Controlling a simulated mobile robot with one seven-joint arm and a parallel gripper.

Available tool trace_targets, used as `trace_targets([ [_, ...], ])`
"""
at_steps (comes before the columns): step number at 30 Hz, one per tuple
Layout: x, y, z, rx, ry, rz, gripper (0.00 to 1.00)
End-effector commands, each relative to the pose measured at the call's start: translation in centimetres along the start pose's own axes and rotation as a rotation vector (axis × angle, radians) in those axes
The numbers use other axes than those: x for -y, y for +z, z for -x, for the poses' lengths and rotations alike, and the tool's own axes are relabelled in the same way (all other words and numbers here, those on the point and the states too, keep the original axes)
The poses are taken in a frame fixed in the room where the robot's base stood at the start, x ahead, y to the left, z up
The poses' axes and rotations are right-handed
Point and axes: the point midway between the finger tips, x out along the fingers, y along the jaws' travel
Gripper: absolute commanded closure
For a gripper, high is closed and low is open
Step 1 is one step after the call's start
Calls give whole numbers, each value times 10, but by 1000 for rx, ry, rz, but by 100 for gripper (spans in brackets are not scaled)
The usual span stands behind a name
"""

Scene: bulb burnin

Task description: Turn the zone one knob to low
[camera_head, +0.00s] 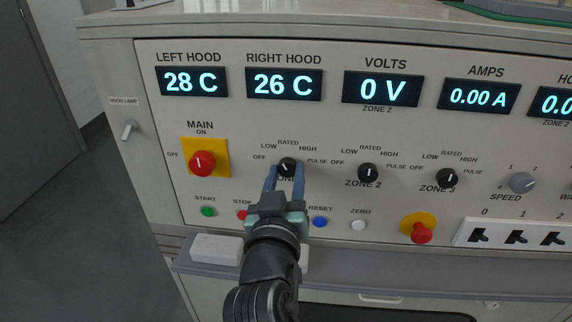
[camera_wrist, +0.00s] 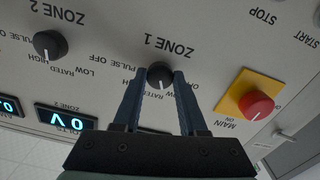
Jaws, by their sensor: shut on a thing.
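The zone one knob (camera_head: 287,166) is a small black dial with a white pointer line, on the control panel (camera_head: 330,130) under the LOW, RATED and HIGH labels. My gripper (camera_head: 285,173) has its two blue fingers on either side of this knob and is shut on it. In the wrist view the knob (camera_wrist: 160,72) sits between the fingertips. Its line points up and slightly left in the head view, toward the LOW–RATED side; the exact setting cannot be told. The fingers partly hide the ZONE 1 label in the head view.
The red MAIN switch (camera_head: 202,163) on its yellow plate is left of my gripper. The zone two knob (camera_head: 368,172) and zone three knob (camera_head: 447,178) are to the right. Green START (camera_head: 208,211), red STOP (camera_head: 242,215) and blue RESET (camera_head: 320,221) buttons sit below.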

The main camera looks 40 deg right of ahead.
Motion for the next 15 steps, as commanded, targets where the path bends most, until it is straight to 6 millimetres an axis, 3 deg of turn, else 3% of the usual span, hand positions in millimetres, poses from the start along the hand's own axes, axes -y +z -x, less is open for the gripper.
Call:
trace_targets([
  [15, 0, 0, 0, 2, -1, 203, 100],
])
